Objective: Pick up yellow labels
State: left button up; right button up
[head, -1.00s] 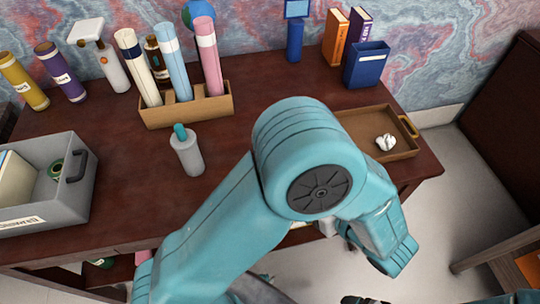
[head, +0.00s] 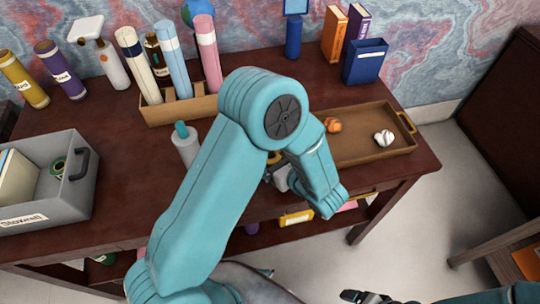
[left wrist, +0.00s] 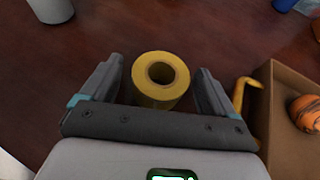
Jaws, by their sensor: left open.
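The yellow labels (left wrist: 161,77) show in the left wrist view as a yellow roll with a round hole, on the dark red-brown desk. The roll sits between the two open fingers of my left gripper (left wrist: 158,70), with a gap visible on each side. In the head view only a sliver of yellow (head: 274,158) shows there, mostly hidden by my left arm. Part of my right gripper (head: 367,297) shows dark at the bottom edge; its jaws are unclear.
A brown tray (head: 350,150) with an orange item (head: 333,125) and a white item (head: 384,138) lies close right of the roll. A grey bottle (head: 187,150), a wooden holder (head: 160,112) with tubes and a grey bin (head: 75,205) stand left.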

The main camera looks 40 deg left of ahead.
pick_arm(q)
jog(key=shift+w+a+f, duration=0.15)
jog(key=shift+a+f, duration=0.05)
jog(key=shift+a, duration=0.15)
jog(key=c, duration=1.2)
jog(key=shift+o, duration=0.2)
jog(key=shift+r, duration=0.1)
